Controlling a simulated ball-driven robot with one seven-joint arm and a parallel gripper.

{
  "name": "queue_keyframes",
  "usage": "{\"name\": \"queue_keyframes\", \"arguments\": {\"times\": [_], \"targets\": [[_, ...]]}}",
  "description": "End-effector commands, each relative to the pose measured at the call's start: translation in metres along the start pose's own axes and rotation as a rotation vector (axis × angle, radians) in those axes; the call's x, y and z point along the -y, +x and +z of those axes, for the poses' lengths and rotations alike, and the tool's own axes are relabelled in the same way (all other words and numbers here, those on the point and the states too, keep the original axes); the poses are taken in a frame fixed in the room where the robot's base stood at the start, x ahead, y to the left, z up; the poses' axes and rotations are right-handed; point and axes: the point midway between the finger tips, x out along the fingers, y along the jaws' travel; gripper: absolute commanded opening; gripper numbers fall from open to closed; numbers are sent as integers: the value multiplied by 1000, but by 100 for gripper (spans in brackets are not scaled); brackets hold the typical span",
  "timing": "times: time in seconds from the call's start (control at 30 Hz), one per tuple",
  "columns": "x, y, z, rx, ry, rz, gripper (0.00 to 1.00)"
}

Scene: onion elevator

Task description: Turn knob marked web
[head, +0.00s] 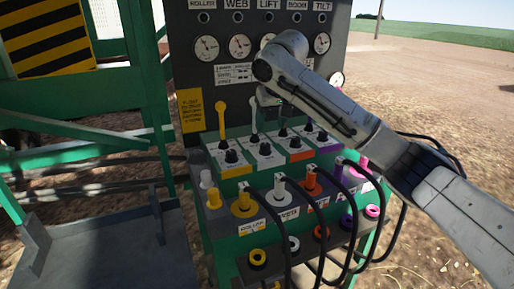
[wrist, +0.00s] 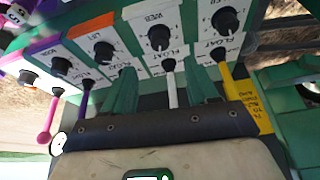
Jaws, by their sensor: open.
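The black knob marked WEB (wrist: 158,37) sits on a white panel in the wrist view, with the WEB label above it and a white lever (wrist: 171,88) below it. In the head view the web knob (head: 265,149) is second from the left in the knob row. My gripper (wrist: 161,72) is open and empty. Its two green fingers point toward the panel, one on each side of the white lever, short of the knob. I cannot tell whether they touch the lever. In the head view my arm's end hides most of the gripper above the panel.
A yellow lever (head: 221,118) stands left of the web lever; the lift knob (wrist: 104,52) and purple lever (wrist: 88,84) are on the other side. Gauges (head: 207,47) rise behind. Below, black hoses (head: 341,220) arch from coloured couplings. A green frame (head: 150,90) stands at left.

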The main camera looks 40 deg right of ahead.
Motion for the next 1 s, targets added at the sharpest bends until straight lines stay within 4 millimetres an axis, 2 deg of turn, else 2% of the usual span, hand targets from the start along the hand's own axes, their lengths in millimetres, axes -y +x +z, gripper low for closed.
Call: {"name": "queue_keyframes", "arguments": {"times": [0.3,0.5,0.7,0.97,1.0], "targets": [[0,57,1,2,-1,0,58],[1,84,1,1,-2,-1,58],[1,96,0,-1,-2,-2,58],[1,96,0,-1,-2,-2,58],[1,96,0,-1,-2,-2,56]]}}
